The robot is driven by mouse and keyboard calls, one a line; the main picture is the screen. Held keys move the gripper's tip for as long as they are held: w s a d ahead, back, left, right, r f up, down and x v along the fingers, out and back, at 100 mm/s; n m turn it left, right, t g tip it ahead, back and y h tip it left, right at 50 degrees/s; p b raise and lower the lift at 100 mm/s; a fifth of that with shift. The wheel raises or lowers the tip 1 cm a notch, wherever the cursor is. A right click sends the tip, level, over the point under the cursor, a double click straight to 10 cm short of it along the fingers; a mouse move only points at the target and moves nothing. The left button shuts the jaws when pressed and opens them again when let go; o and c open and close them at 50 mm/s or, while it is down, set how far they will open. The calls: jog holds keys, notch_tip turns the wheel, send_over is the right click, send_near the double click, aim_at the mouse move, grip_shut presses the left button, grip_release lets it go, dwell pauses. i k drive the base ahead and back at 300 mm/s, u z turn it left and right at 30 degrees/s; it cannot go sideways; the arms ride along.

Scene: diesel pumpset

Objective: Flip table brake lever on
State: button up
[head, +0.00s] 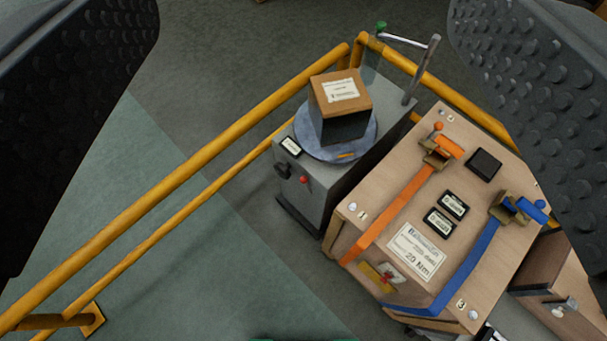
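A grey pedestal (318,180) carries a round blue-grey turntable (360,148), with a box (342,125) on top that has a brown lid and a white label. Behind it a metal lever or crank (405,41) with a green knob (381,27) rises from a grey post. A small black knob or lever (283,171) and a red button (303,180) are on the pedestal's front side. No readable label tells which one is the table brake lever. My gripper (303,110) is open and empty, its black textured pads wide apart at the picture's left and right, touching none of these.
Yellow guard rails (205,155) run along the left and behind the pedestal. A wooden crate (365,205) with orange and blue straps stands close on the right, marked 20 Nm. A brown cabinet (568,285) is at lower right. Green floor (150,240) is open at left.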

aim_at(304, 180)
jog(key=k, duration=1.35)
jog(key=u, duration=0.2)
jog(key=i, duration=0.3)
jog(key=u, duration=0.8)
jog(key=i, duration=2.2)
jog(key=z, duration=0.85)
